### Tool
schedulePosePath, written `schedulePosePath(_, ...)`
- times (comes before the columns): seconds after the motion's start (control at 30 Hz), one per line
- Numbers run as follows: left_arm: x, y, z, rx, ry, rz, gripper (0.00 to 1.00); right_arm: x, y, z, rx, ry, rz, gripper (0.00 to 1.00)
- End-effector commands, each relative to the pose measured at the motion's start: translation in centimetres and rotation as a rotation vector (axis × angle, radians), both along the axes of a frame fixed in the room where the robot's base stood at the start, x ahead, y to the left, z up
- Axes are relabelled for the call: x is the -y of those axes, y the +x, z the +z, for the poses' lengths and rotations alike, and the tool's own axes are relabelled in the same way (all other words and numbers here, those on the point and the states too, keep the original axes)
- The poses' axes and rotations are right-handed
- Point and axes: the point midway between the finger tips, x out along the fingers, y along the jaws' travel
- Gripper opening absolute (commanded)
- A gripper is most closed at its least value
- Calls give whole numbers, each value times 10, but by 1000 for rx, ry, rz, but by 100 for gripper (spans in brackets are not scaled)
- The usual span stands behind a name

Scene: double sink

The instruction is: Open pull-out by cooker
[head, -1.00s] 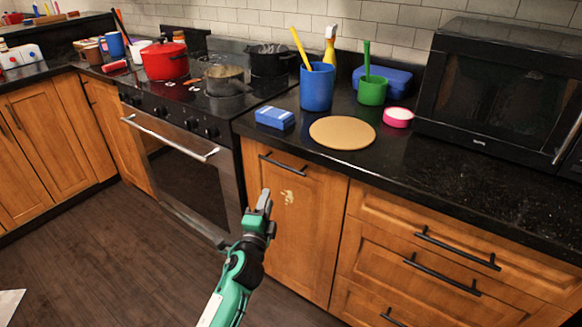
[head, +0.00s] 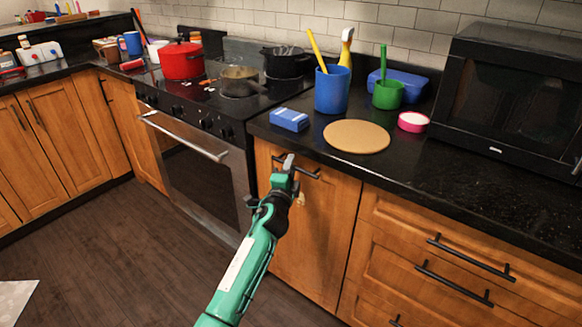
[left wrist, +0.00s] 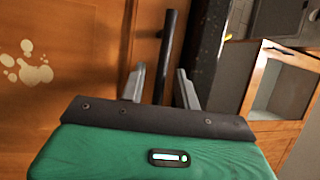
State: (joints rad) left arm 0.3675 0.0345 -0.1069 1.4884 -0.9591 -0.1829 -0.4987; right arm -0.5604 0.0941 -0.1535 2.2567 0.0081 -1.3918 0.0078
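The pull-out (head: 316,235) is a narrow wooden cabinet front just right of the cooker (head: 195,165), and it is closed. Its dark bar handle (head: 308,174) runs across near the top. My left gripper (head: 287,163) is in front of the left part of this handle. In the left wrist view the two fingers (left wrist: 159,88) are apart, with the handle bar (left wrist: 165,55) beyond and between their tips. Whether they touch the bar I cannot tell. A pale splotch (left wrist: 28,65) marks the wooden front. My right gripper is in neither view.
The dark counter (head: 450,175) above holds a blue box (head: 290,119), a round tan board (head: 356,136), a blue cup (head: 332,92) and a microwave (head: 510,90). Drawers with bar handles (head: 470,257) lie to the right. The wooden floor (head: 120,255) in front is clear.

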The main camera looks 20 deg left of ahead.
Motion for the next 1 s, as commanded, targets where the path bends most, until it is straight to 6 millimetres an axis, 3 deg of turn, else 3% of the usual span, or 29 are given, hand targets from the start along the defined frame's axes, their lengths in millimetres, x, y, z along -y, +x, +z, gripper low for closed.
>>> schedulePosePath(0.4,0,7,1,0,0,0,32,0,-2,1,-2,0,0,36)
schedulePosePath(0.57,0,7,1,0,0,0,1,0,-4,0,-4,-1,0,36)
schedulePosePath(1.0,-2,9,0,-2,0,0,0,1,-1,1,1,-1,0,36)
